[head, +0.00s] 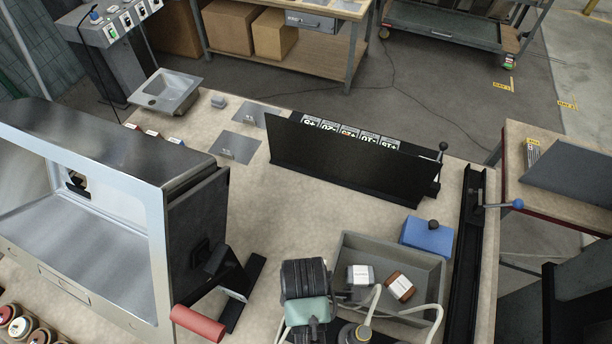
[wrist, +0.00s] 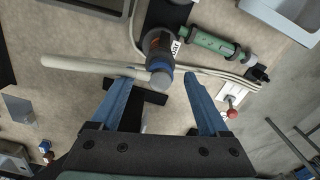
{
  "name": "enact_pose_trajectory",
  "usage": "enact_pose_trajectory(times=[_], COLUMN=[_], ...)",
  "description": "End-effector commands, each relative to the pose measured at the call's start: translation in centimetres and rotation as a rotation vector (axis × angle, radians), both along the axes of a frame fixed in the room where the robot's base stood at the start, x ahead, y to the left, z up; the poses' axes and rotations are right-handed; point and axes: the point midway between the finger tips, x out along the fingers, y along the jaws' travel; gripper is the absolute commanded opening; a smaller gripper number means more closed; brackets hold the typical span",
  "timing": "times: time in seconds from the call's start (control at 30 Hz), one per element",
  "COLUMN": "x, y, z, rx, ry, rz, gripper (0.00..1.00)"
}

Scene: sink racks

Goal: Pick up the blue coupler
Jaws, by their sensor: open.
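In the wrist view, a dark, copper-toned cylinder (wrist: 158,42) with a white label carries a blue collar (wrist: 160,67) and a round grey end. The blue collar looks like the blue coupler. My gripper (wrist: 159,79) is open, its two blue fingers spread to the left and right of the grey end, with a gap on each side. I cannot tell how far the fingertips are above it. In the head view, the gripper's fingers and the blue collar cannot be made out; a black and teal form fills the lower middle.
A grey tray (head: 440,270) holds a white and a brown block. A blue block (head: 427,236) with a black knob is at its back corner. A black panel (head: 350,165) stands behind.

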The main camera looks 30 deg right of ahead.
Motion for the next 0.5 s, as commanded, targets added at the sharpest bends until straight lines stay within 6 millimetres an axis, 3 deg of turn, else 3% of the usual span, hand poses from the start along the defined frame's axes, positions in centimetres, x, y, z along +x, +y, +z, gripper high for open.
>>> enact_pose_trajectory(times=[0.33, 0.5], x=[0.01, 0.01], y=[0.02, 0.02], z=[-0.78, -0.76], rx=[0.0, 0.0], ry=[-0.002, -0.001], rz=[0.001, 0.001], gripper=[0.79, 0.48])
